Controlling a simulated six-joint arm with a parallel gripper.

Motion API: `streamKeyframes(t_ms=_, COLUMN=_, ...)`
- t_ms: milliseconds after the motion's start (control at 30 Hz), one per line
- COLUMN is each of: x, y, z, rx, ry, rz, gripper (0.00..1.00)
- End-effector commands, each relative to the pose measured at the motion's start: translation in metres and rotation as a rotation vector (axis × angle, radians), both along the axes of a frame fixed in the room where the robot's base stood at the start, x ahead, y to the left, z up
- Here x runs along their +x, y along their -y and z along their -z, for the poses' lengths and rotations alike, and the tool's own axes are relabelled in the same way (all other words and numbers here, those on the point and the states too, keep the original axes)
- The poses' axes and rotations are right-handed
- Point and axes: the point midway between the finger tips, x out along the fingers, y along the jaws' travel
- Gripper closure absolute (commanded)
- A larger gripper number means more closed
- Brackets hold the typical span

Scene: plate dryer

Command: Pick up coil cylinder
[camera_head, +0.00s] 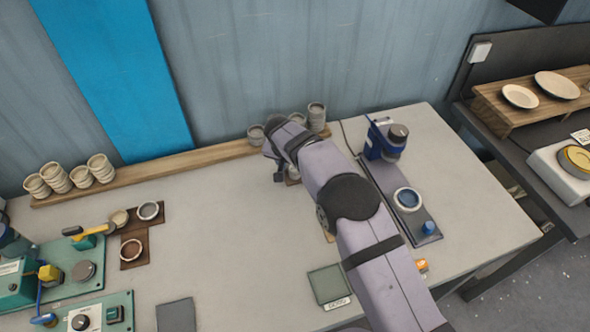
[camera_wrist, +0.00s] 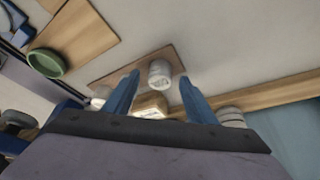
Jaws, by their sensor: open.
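In the wrist view a small pale grey cylinder (camera_wrist: 160,74) stands on a brown board (camera_wrist: 118,70). It appears between the tips of my gripper (camera_wrist: 158,77), whose two blue fingers are apart with nothing held. A tan block-like piece (camera_wrist: 150,105) shows nearer, between the fingers. I cannot tell for certain which piece is the coil cylinder. In the head view my gripper (camera_head: 279,174) is over the back middle of the table, and my arm hides most of what is below it.
Stacked cups (camera_head: 317,116) stand on the wooden rear ledge (camera_head: 215,153), with more stacks (camera_head: 80,172) at left. A blue device (camera_head: 380,140) stands to the right. A green-rimmed bowl (camera_wrist: 46,63) shows in the wrist view.

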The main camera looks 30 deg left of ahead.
Motion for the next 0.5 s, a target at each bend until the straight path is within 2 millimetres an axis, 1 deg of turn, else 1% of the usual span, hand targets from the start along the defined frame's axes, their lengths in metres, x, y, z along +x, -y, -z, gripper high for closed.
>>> streamKeyframes(t_ms=167, x=0.0001, y=0.0001, z=0.0003, rx=0.000, ry=0.000, rz=0.000, gripper=0.49)
streamKeyframes(t_ms=200, x=0.0001, y=0.0001, z=0.0003, rx=0.000, ry=0.000, rz=0.000, gripper=0.58)
streamKeyframes(t_ms=267, x=0.0001, y=0.0001, z=0.0002, rx=0.000, ry=0.000, rz=0.000, gripper=0.73)
streamKeyframes(t_ms=300, x=0.0001, y=0.0001, z=0.0002, rx=0.000, ry=0.000, rz=0.000, gripper=0.82)
streamKeyframes(t_ms=367, x=0.0001, y=0.0001, z=0.0002, rx=0.000, ry=0.000, rz=0.000, gripper=0.95)
streamKeyframes(t_ms=500, x=0.0002, y=-0.0001, z=-0.0003, rx=0.000, ry=0.001, rz=0.000, gripper=0.95)
